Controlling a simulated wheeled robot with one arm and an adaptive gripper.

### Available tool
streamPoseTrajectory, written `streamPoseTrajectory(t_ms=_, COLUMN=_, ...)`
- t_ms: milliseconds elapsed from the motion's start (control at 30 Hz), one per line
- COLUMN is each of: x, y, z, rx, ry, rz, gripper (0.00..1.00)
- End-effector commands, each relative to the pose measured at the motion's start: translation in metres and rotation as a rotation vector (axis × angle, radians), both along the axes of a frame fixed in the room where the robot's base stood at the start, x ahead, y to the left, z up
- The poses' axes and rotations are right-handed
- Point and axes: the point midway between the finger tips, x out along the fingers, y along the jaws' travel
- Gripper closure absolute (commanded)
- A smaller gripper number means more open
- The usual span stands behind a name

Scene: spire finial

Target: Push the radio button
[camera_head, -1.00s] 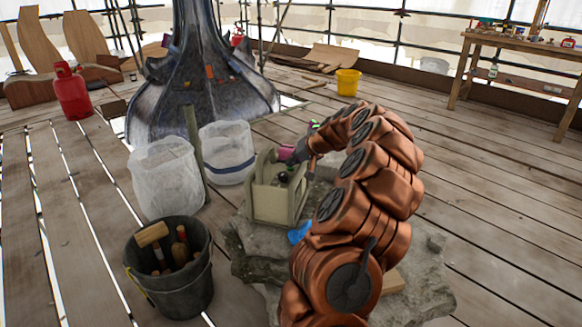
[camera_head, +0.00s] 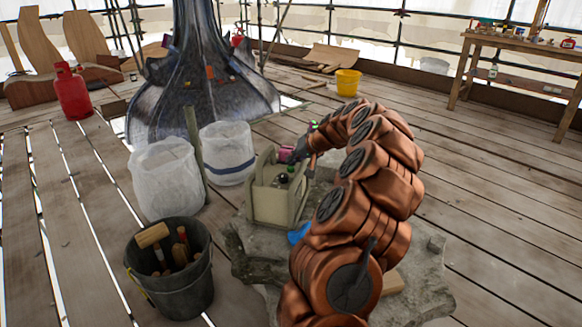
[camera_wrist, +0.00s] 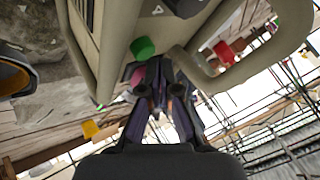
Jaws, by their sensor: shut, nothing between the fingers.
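The radio is a beige box (camera_head: 268,203) with raised end plates, standing on a grey stone slab. On its top are a green button (camera_head: 291,168), a black knob (camera_head: 283,178) and a pink part (camera_head: 285,153). My gripper (camera_head: 294,158) is shut and empty, at the top of the box just behind the green button. In the wrist view the radio (camera_wrist: 125,25) fills the upper middle. The green button (camera_wrist: 143,47) lies just beyond my fingertips (camera_wrist: 153,72), and the pink part (camera_wrist: 137,75) is partly hidden by them. Whether they touch either one is unclear.
The radio's curved beige handle (camera_wrist: 285,45) arches close to the right of my fingers. Two white sacks (camera_head: 165,178) and a black bucket of tools (camera_head: 172,270) stand left of the slab (camera_head: 425,270). A yellow bucket (camera_head: 347,82) is farther back.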

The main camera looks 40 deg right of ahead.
Motion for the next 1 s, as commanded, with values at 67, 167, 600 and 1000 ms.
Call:
streamPoseTrajectory(t_ms=67, x=0.0, y=0.0, z=0.008, rx=-0.001, ry=-0.001, rz=0.0, gripper=1.0)
streamPoseTrajectory(t_ms=167, x=0.0, y=0.0, z=0.017, rx=-0.002, ry=-0.001, rz=-0.001, gripper=1.0)
streamPoseTrajectory(t_ms=600, x=0.0, y=0.0, z=0.051, rx=0.001, ry=0.0, rz=0.001, gripper=1.0)
streamPoseTrajectory(t_ms=1000, x=0.0, y=0.0, z=0.054, rx=0.001, ry=-0.001, rz=0.0, gripper=1.0)
